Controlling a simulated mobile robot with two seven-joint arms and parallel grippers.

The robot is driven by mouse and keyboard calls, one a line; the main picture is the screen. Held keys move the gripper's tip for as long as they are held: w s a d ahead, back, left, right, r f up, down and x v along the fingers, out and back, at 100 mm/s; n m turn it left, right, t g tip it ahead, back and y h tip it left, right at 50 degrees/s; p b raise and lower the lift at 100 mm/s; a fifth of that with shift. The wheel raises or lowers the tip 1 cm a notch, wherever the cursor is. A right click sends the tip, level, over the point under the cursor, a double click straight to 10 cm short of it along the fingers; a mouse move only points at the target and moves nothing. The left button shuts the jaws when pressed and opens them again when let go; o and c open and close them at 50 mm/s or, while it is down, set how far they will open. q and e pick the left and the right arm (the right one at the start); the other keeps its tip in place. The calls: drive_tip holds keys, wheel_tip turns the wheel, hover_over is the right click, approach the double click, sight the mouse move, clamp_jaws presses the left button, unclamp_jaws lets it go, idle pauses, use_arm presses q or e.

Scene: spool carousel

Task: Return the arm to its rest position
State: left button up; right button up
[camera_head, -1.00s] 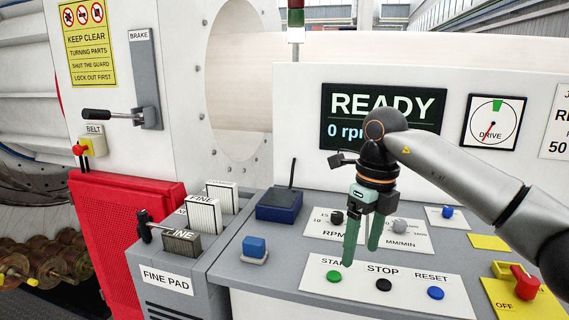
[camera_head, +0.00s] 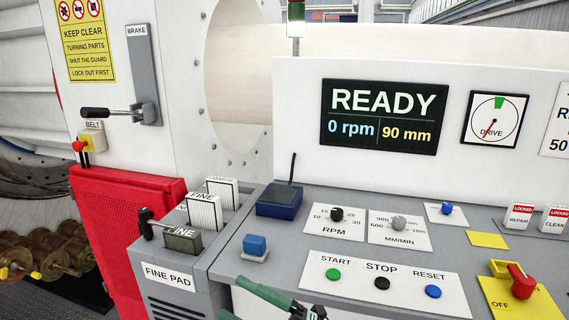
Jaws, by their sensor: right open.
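My right gripper (camera_head: 232,298) shows at the bottom edge, in front of the console. Its two green fingers are apart, point left and hold nothing. The lower finger and most of the gripper body are cut off by the picture edge. The rest of my right arm is out of view. My left gripper is not in view.
The console (camera_head: 300,225) carries START (camera_head: 333,274), STOP (camera_head: 382,284) and RESET (camera_head: 433,292) buttons, knobs and a red switch (camera_head: 522,281). The screen (camera_head: 383,117) reads READY, 0 rpm, 90 mm. Left are the FINE PAD box (camera_head: 168,275), red guard (camera_head: 118,225) and brake lever (camera_head: 97,112).

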drive_tip(key=s+d+f+m+t+h+p, duration=0.1)
drive_tip(key=s+d+f+m+t+h, duration=0.1)
drive_tip(key=d+f+m+t+h, duration=1.1)
use_arm(q)
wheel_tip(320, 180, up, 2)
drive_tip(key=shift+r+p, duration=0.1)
drive_tip(key=shift+p, duration=0.35)
use_arm(e)
drive_tip(key=s+d+f+m+g+h, duration=0.3)
drive_tip(key=s+d+f+m+g, duration=0.2)
drive_tip(key=s+f, duration=0.3)
drive_tip(key=s+d+f+m+g+h, duration=0.3)
drive_tip(key=s+d+f+m+g, duration=0.2)
drive_tip(key=s+f+m, duration=0.3)
drive_tip(key=shift+d+f+g, duration=0.3)
drive_tip(key=shift+d+f, duration=0.15)
drive_tip(key=shift+f, duration=0.45)
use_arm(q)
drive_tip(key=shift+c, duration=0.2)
